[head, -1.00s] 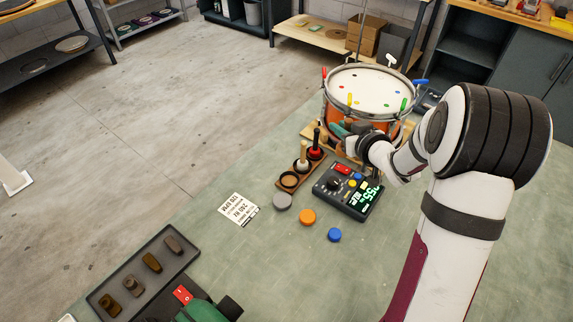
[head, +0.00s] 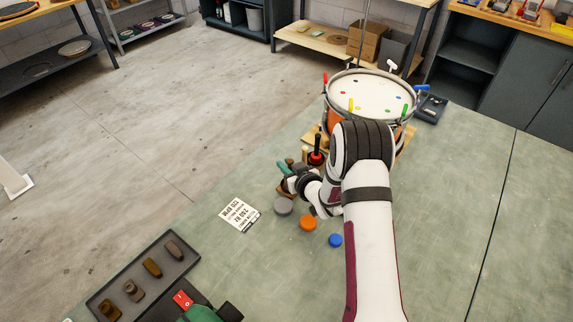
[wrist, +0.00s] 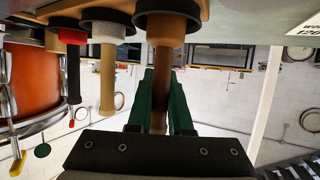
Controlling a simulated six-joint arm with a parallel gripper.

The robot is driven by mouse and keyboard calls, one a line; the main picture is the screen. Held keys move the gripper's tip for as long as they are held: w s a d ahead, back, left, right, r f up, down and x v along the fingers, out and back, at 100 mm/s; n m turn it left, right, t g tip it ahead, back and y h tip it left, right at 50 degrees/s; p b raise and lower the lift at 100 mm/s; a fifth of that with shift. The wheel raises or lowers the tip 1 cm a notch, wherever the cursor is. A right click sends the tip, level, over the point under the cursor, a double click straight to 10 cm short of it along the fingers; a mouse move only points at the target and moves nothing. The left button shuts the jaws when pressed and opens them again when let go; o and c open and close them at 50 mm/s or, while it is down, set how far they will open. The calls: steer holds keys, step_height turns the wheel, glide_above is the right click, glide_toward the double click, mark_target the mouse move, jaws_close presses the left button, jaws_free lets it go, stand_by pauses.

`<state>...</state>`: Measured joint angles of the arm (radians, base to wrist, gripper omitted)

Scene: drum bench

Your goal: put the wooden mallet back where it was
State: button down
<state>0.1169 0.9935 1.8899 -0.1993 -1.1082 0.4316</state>
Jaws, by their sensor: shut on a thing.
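My gripper (wrist: 163,100) is shut on the wooden mallet (wrist: 167,38), its green fingers either side of the handle. The wrist view is upside down, so the handle stands up from the wooden rack (wrist: 62,11). The mallet's broad head lines up with the black ring (wrist: 167,14) at the rack's end; I cannot tell how deep it sits. The red-headed mallet (wrist: 73,37) and the white-headed mallet (wrist: 108,31) stand in the other rings. In the head view my gripper (head: 284,169) is over the rack's near end, and my arm hides most of the rack.
The drum (head: 370,95) stands just behind the rack. A grey disc (head: 283,207), an orange disc (head: 308,223) and a blue disc (head: 335,240) lie in front, with a printed card (head: 239,213) to the left. A dark tray (head: 145,270) is at the lower left.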

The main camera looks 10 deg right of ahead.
steer(key=shift+f, duration=0.15)
steer(key=c, duration=0.8)
jaws_free()
steer(key=shift+c, duration=0.2)
